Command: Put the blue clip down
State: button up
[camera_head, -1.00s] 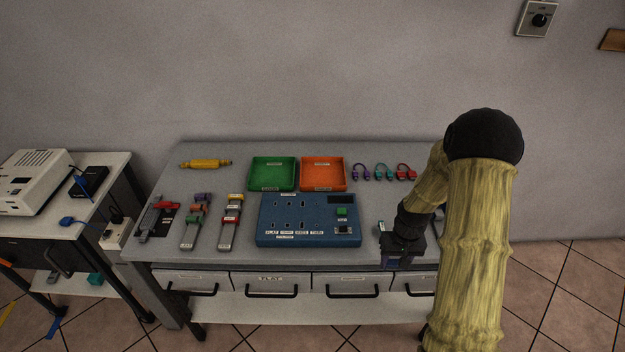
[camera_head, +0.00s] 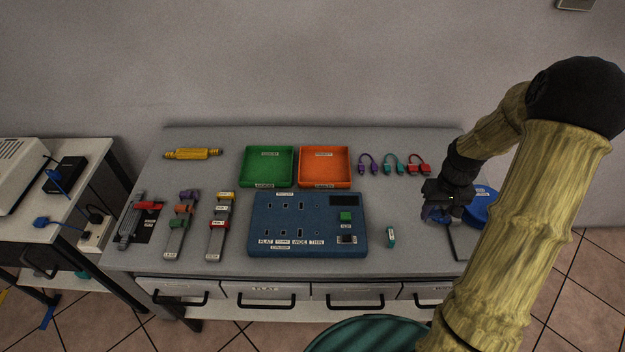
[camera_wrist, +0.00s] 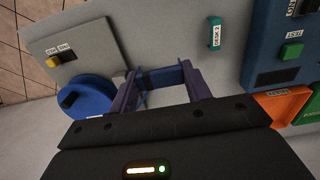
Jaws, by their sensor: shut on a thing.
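My gripper (camera_head: 437,216) is above the right end of the grey bench, left of a round blue disc (camera_head: 483,207). In the wrist view my gripper (camera_wrist: 160,74) is shut on a small dark blue piece, the blue clip (camera_wrist: 158,78), which spans the gap between the purple fingers. The clip is mostly hidden in the head view. The disc also shows in the wrist view (camera_wrist: 88,108), left of the fingers. A teal clip with a white label (camera_head: 391,237) lies alone on the bench, left of my gripper; it also shows in the wrist view (camera_wrist: 214,34).
A grey panel (camera_wrist: 55,45) with a yellow button lies beside the disc. A blue tester box (camera_head: 260,225), green tray (camera_head: 243,170) and orange tray (camera_head: 351,170) are further left. Three looped cables (camera_head: 393,165) lie behind. Bare bench surrounds the teal clip.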

jog(key=shift+s, duration=0.1)
dwell(0.4)
jog(key=shift+f, duration=0.4)
send_over(423, 239)
jog(key=shift+f, duration=2.7)
jog(key=shift+f+p, duration=0.3)
jog(key=shift+f, duration=1.6)
jog(key=shift+f, duration=0.1)
jog(key=o, duration=1)
